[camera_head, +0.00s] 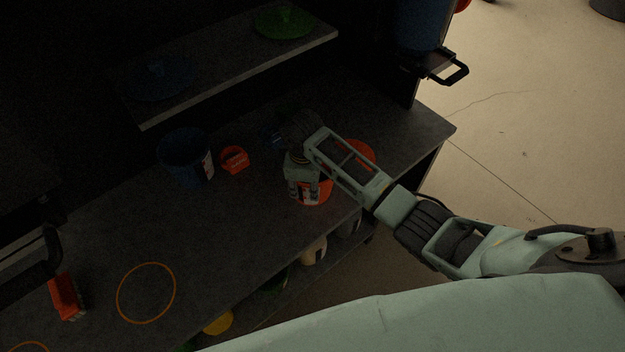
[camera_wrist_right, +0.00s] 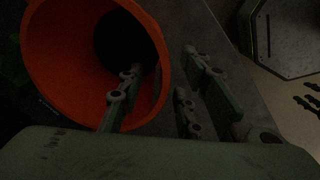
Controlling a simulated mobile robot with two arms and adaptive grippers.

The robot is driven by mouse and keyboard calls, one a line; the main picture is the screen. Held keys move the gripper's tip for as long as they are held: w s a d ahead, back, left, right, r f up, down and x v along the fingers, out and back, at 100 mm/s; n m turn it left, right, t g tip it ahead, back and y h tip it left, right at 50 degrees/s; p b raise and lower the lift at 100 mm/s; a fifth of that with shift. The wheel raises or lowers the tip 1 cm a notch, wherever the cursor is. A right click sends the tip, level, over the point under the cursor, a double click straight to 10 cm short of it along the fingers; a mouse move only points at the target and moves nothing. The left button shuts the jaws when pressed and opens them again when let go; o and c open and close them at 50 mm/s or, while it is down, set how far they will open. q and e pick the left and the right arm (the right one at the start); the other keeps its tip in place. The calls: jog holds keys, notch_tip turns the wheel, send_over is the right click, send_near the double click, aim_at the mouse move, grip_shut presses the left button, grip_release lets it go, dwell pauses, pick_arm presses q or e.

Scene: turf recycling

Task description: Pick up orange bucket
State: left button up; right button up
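The orange bucket (camera_head: 362,152) stands on the dark workbench, partly hidden behind my right arm in the head view. Its open mouth shows large in the right wrist view (camera_wrist_right: 58,62). My right gripper (camera_head: 305,190) is at the bucket, pointing down at its near side. In the right wrist view the gripper (camera_wrist_right: 158,100) is open, with one finger over the bucket's mouth and the others outside the wall. The wall lies between them with a gap, and I cannot tell if any finger touches it. My left gripper is not seen.
On the workbench (camera_head: 240,230) stand a dark blue bucket (camera_head: 184,160) and a small orange-red item (camera_head: 234,159). A red block-like item (camera_head: 66,297) and an orange ring (camera_head: 146,293) lie at the left. A shelf (camera_head: 240,60) overhangs the back. Open floor lies right.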

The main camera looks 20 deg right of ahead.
aim_at(308, 200)
jog(key=f, duration=0.3)
jog(key=w+d+f, duration=0.1)
jog(key=f, duration=0.1)
jog(key=shift+f, duration=0.35)
grip_shut()
